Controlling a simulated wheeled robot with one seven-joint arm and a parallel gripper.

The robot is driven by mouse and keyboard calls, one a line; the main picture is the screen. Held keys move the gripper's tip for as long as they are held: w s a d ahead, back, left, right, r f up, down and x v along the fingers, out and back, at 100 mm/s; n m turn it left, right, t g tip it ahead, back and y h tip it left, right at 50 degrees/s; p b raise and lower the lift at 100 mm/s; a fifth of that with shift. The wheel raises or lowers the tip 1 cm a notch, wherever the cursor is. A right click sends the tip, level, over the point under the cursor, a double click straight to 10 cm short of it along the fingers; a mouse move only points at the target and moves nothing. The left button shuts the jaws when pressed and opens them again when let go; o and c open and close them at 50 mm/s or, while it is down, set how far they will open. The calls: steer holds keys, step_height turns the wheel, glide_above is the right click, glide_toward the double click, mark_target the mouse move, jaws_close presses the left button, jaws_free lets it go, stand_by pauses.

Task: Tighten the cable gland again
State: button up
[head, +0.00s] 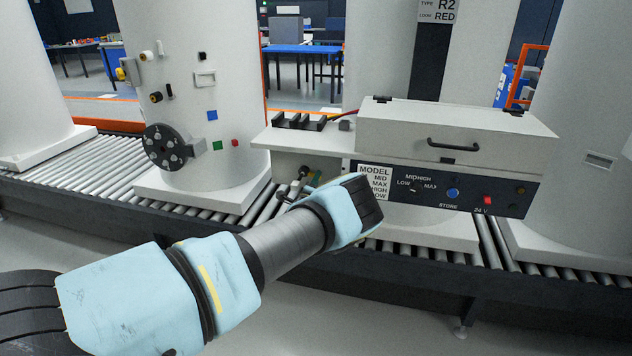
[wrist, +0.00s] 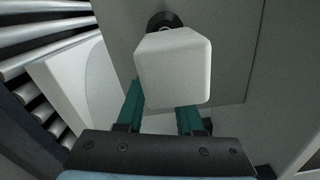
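In the wrist view, my gripper's (wrist: 162,118) two teal fingers stand apart. Their tips are hidden behind a pale, rounded block (wrist: 174,68). A black round part (wrist: 163,20) shows just beyond the block, against a grey surface. I cannot tell whether the fingers touch or hold anything, and no cable gland can be clearly made out. In the head view, my wrist covers most of the gripper, in front of the low part of the white shelf unit (head: 290,138). Small metallic parts (head: 292,189) show beside my wrist there.
A pale lidded box (head: 455,125) with a dark control panel (head: 470,190) stands just right of my wrist. A white tank (head: 215,60) with a black flanged disc (head: 166,147) stands left. The roller conveyor (head: 70,170) runs below. The floor in front is clear.

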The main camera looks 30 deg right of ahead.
mark_target(303, 183)
jaws_close()
steer(key=shift+f+b, duration=0.15)
steer(key=shift+b, duration=0.2)
steer(key=w+a+f+m+b, duration=0.1)
steer(key=m+b, duration=0.4)
steer(key=b, duration=0.5)
steer(key=w+a+f+m+b, duration=0.1)
steer(key=a+m+b, duration=0.1)
steer(key=m+b, duration=0.4)
steer(key=w+a+f+m+b, duration=0.1)
steer(key=m+b, duration=0.4)
steer(key=b, duration=0.8)
steer(key=shift+w+a+f+m+b, duration=0.15)
steer(key=shift+w+f+m+b, duration=0.2)
steer(key=shift+w+f, duration=0.2)
steer(key=shift+w+a+r+m+b, duration=0.2)
steer(key=shift+a+r+m+b, duration=0.1)
steer(key=shift+m+b, duration=0.6)
